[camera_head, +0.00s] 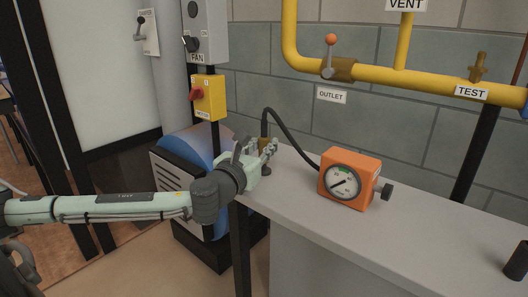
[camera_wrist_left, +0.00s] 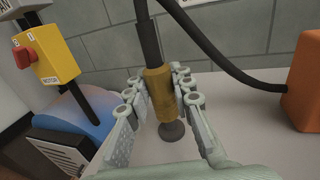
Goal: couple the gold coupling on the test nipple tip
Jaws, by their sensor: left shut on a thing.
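The gold coupling (camera_wrist_left: 159,92) stands upright between the fingers of my left gripper (camera_wrist_left: 160,98), which is shut on it. In the head view the coupling (camera_head: 264,146) shows just behind my left gripper (camera_head: 262,152) at the left end of the bench. A black hose (camera_head: 290,130) leaves its top and runs to the orange gauge box (camera_head: 345,183). A dark round piece (camera_wrist_left: 172,131) shows at the coupling's lower end, and I cannot tell if they touch. The test nipple (camera_head: 478,68), a brass stub pointing up, is on the yellow pipe above the TEST label. My right gripper is not in view.
The grey bench (camera_head: 400,245) has free room in front of the gauge box. A black cylinder (camera_head: 517,260) stands near its right end. The yellow pipe (camera_head: 430,78) runs along the brick wall, with an orange-knobbed valve lever (camera_head: 330,55). A yellow switch box (camera_head: 209,97) is behind my left arm.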

